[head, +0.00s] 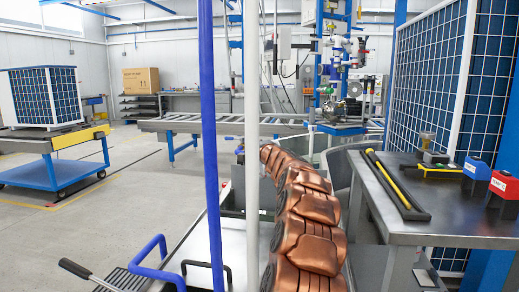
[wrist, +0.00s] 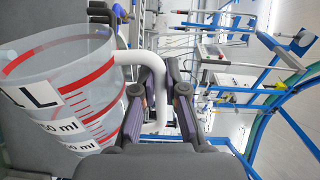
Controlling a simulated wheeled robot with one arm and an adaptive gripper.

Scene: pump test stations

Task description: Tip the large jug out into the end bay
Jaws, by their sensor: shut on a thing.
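The large jug (wrist: 65,90) is clear plastic with red bands, ml marks, a "1 L" label and a white handle (wrist: 150,58). It fills the left of the wrist view. My gripper (wrist: 160,98) is shut on the handle, with one dark finger on each side of it. The jug's far side and base are partly cut off or hidden, and I cannot tell whether it holds liquid. In the head view my copper-coloured arm reaches away from me, and the gripper and jug are hidden. I cannot pick out the end bay for sure.
A grey metal bench (head: 460,225) stands at right with a black and yellow bar (head: 394,185), a blue box (head: 476,175) and a red box (head: 504,184). A blue post (head: 210,140) and white post (head: 252,130) stand close in front. A roller conveyor (head: 215,124) lies beyond.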

